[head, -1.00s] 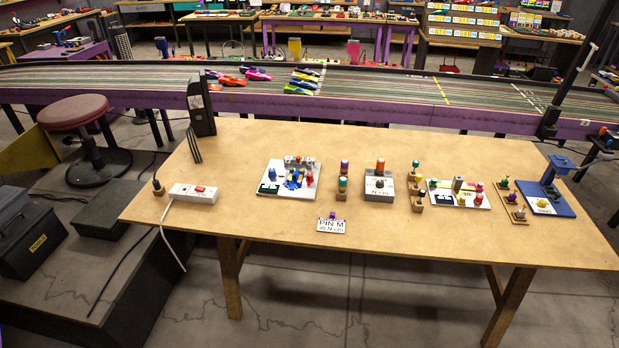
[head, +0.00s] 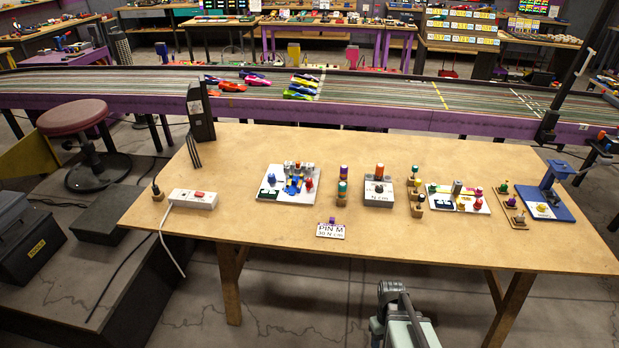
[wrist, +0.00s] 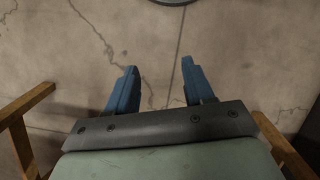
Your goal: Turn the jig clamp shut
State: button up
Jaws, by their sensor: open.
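On the wooden table, a white board (head: 265,192) at left carries blue, red and grey parts. A second white board (head: 470,206) at right carries red, yellow and grey parts. A blue stand (head: 562,210) with a yellow knob (head: 542,208) stands at the far right. I cannot tell for sure which of these holds the jig clamp; the parts are too small. My gripper (wrist: 156,85) is open and empty in the wrist view, its two blue fingers apart above the bare floor. In the head view, my arm shows at the bottom edge, in front of the table.
A grey box (head: 378,196) with an orange-topped post stands mid-table. Small coloured pegs stand in wooden blocks around it. A power strip (head: 193,199) lies at left. The table's front strip is mostly clear.

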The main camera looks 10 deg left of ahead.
jog(key=w+a+r+n+t, duration=0.1)
jog(key=w+a+r+n, duration=0.1)
jog(key=w+r, duration=0.6)
jog(key=w+a+r+n+t, duration=0.1)
jog(key=w+a+r+n, duration=0.1)
jog(key=w+r, duration=0.6)
jog(key=w+a+r+n+t, duration=0.1)
jog(key=w+a+r, duration=0.3)
jog(key=w+r, duration=0.4)
jog(key=shift+w+r+n+t, duration=0.1)
jog(key=shift+r+n+t, duration=0.1)
jog(key=shift+r, duration=0.9)
jog(key=shift+w+r+n+t, duration=0.1)
jog(key=shift+r+n, duration=0.1)
jog(key=shift+r, duration=0.9)
jog(key=w+a+r+n, duration=0.2)
jog(key=w+a+r, duration=0.2)
jog(key=w+a, duration=0.6)
notch_tip(320, 180, up, 6)
jog(key=f+n, duration=0.1)
jog(key=n, duration=0.2)
send_over(310, 180)
jog(key=shift+t+y, duration=0.3)
notch_tip(310, 180, down, 13)
jog(key=shift+w+a, duration=0.1)
grip_shut()
